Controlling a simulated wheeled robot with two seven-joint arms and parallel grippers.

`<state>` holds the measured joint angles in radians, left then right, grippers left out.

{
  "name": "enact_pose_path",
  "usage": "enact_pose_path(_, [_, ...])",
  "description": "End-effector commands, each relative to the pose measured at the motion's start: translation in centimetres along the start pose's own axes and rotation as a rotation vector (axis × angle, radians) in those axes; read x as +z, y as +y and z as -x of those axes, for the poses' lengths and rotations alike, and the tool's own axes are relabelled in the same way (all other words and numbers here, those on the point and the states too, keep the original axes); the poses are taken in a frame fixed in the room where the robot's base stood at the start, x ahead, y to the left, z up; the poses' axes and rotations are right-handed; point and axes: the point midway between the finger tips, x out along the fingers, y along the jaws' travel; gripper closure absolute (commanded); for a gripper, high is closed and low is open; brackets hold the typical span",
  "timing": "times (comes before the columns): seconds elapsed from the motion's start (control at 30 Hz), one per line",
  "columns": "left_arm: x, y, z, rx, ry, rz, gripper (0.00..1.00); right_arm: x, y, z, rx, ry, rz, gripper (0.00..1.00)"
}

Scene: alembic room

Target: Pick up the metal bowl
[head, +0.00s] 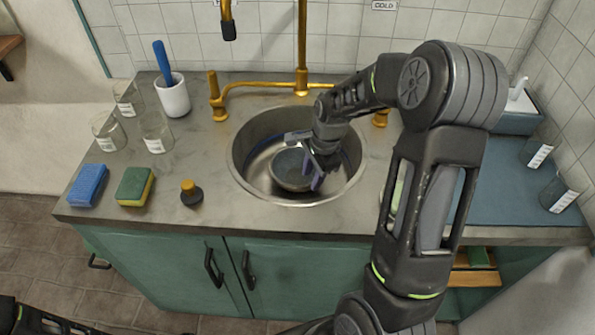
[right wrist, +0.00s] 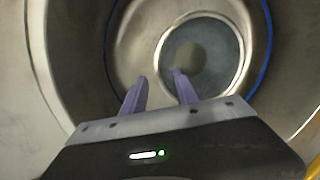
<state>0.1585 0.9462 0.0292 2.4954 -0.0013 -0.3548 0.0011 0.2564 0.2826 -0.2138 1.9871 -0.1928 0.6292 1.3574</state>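The metal bowl (head: 288,168) sits inside the round metal sink (head: 240,160), left of my right gripper (head: 312,160). It looks upright, with a dark grey-blue inside. In the right wrist view the bowl (right wrist: 200,55) lies just beyond the fingertips. My right gripper reaches down into the sink; its two purple fingers (right wrist: 160,82) are apart with nothing clearly between them. One fingertip overlaps the bowl in the picture; I cannot tell whether it touches. The gripper hides the bowl's right edge in the head view. My left gripper is out of view.
A brass tap (head: 301,60) rises behind the sink. Left on the counter are glass beakers (head: 156,130), a white cup with a blue handle (head: 173,97), sponges (head: 134,187) and a small dark stopper (head: 191,193). A blue mat (head: 490,190) lies right.

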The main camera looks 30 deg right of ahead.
Motion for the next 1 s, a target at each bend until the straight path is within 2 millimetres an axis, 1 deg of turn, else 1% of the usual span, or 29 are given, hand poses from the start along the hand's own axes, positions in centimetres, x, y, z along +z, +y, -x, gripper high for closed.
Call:
enact_pose_path(0.1, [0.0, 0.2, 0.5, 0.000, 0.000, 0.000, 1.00, -0.1, 0.0, -1.7, 0.005, -0.001, -0.001, 0.65])
enact_pose_path(0.2, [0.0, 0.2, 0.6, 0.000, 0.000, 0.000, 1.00, -0.1, 0.0, -3.2, 0.004, -0.001, 0.000, 0.65])
enact_pose_path(0.3, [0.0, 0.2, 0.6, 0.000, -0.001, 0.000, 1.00, -0.1, 0.0, -4.0, 0.001, -0.001, 0.000, 0.65])
enact_pose_path(0.9, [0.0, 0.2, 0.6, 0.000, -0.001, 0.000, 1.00, -0.1, -0.1, -4.1, 0.000, 0.000, 0.001, 0.65])
enact_pose_path(1.0, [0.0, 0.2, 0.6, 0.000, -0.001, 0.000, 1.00, -0.1, -0.1, -4.1, 0.000, 0.000, 0.001, 0.72])
